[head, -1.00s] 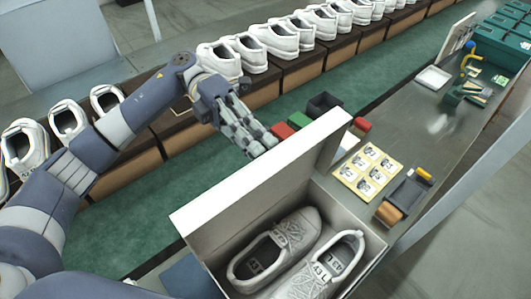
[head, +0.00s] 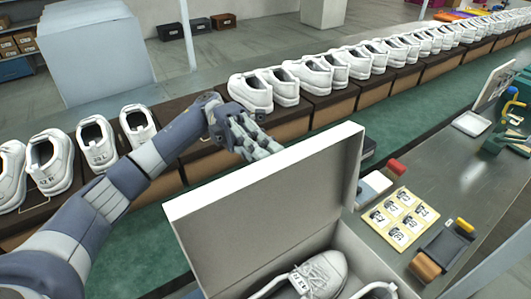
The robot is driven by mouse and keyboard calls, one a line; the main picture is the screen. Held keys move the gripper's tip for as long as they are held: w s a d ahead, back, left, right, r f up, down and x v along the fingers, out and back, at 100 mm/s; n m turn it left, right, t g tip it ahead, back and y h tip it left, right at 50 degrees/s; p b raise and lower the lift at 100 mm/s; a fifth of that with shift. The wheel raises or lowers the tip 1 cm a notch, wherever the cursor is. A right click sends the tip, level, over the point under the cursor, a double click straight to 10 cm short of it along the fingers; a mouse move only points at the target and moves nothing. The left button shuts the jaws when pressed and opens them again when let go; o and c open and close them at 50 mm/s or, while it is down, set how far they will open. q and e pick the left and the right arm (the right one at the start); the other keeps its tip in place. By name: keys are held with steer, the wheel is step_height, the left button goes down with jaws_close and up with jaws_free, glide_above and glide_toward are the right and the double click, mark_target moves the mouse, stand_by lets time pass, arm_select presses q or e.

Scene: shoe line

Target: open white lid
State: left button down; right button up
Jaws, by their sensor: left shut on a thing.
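The white lid (head: 265,195) stands raised along the far side of the white shoe box (head: 375,262), so the box is open. A pair of white and grey shoes (head: 318,278) lies inside, partly cut off by the bottom edge of the view. My left gripper (head: 268,150) is shut on the lid's upper edge, with its fingertips partly hidden at the lid. My right gripper is not in view.
A bench (head: 445,185) at the right holds a yellow sticker sheet (head: 398,218), a brush-like orange-ended tool (head: 425,266) and a red-ended block (head: 396,167). Behind the lid runs a green conveyor (head: 150,245) beside a row of white shoes on boxes.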

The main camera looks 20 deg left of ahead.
arm_select(q)
steer(key=c, duration=1.8)
jaws_free()
step_height(320, 180, up, 10)
steer(key=shift+r, duration=0.15)
